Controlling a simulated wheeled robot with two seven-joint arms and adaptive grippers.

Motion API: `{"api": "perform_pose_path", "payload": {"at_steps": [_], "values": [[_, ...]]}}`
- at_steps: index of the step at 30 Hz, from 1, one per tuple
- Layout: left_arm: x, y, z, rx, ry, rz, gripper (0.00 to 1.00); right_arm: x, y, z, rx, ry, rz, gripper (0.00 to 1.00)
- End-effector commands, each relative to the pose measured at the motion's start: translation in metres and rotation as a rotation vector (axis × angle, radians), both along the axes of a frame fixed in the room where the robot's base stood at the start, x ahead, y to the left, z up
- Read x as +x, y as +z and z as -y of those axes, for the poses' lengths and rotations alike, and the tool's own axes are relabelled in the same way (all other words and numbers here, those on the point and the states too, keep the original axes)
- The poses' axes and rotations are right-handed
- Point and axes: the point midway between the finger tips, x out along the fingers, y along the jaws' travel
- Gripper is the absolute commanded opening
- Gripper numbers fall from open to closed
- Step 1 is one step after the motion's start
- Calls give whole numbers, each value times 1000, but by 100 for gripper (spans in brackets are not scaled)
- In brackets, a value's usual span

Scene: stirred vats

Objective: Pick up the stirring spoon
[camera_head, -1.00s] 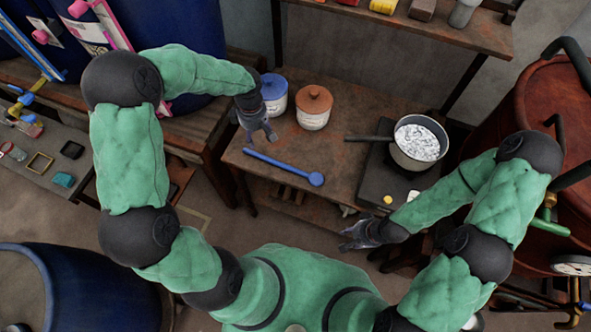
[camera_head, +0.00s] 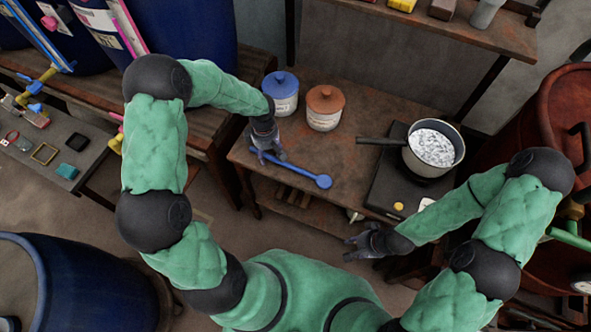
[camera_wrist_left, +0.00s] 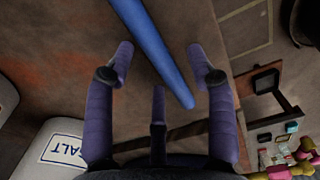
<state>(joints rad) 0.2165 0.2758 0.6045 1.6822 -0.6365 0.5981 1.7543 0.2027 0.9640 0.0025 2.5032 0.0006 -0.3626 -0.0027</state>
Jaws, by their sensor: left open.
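The blue stirring spoon (camera_head: 300,171) lies on the wooden table, its round end to the right and its handle end to the left. My left gripper (camera_head: 268,157) is open just above the handle end. In the left wrist view the blue handle (camera_wrist_left: 160,50) runs between the spread fingers of my left gripper (camera_wrist_left: 162,62), with its end near the middle. I cannot tell whether any finger touches it. My right gripper (camera_head: 365,243) is empty in front of the table's front edge, its fingers apart.
A blue-lidded jar (camera_head: 281,95) and a brown-lidded jar (camera_head: 325,108) stand behind the spoon. A saucepan (camera_head: 432,148) with pale contents sits on a dark hotplate (camera_head: 393,185) at the right. The table (camera_head: 345,170) between is clear.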

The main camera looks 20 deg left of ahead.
Motion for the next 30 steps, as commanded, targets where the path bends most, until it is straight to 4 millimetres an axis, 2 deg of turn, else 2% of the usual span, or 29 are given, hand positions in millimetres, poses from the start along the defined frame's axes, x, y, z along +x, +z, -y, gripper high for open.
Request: {"api": "perform_pose_path", "payload": {"at_steps": [5, 7, 11, 12, 24, 30], "values": [[0, 0, 0, 0, 1, 1, 56, 0, 1, 0, 0, 0, 0, 40], [0, 0, 0, 0, 0, 1, 41, 0, 1, 0, 0, 0, 0, 40], [0, 0, 0, 0, 0, 1, 5, 0, 1, 0, 0, 0, 0, 40], [0, 0, 0, 0, 0, 1, 0, 0, 1, 0, 0, 0, 0, 40], [0, 2, 0, 1, 0, 1, 0, 0, 1, 0, 0, 0, 0, 40], [1, 15, 0, 1, 0, 1, 0, 0, 9, 0, 0, 0, 0, 40]]}}
